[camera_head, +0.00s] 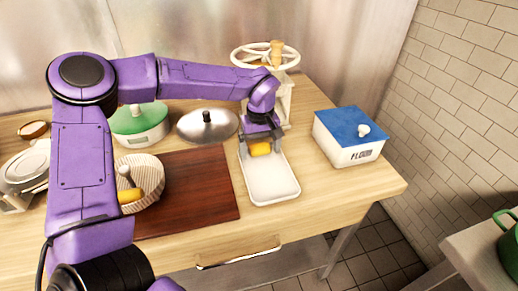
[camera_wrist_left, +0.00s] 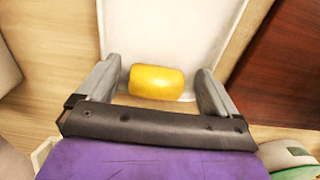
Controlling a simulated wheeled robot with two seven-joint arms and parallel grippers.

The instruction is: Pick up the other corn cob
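A short yellow corn cob (camera_head: 260,149) lies at the far end of the white tray (camera_head: 273,188). My left gripper (camera_head: 261,143) is above it, fingers pointing down. In the left wrist view the corn cob (camera_wrist_left: 157,82) sits between the two spread fingers, with a gap on each side, so the gripper is open. Another yellow corn cob (camera_head: 131,195) lies in the ribbed pale bowl (camera_head: 152,168) at left, partly hidden by my left arm. My right gripper is not in view.
A dark red-brown board (camera_head: 195,195) lies left of the tray. A white flour box with blue lid (camera_head: 348,136) stands right. A wheeled cream grinder (camera_head: 285,98) stands behind the gripper; a metal lid (camera_head: 207,127) and green-lidded container (camera_head: 140,124) are behind the board.

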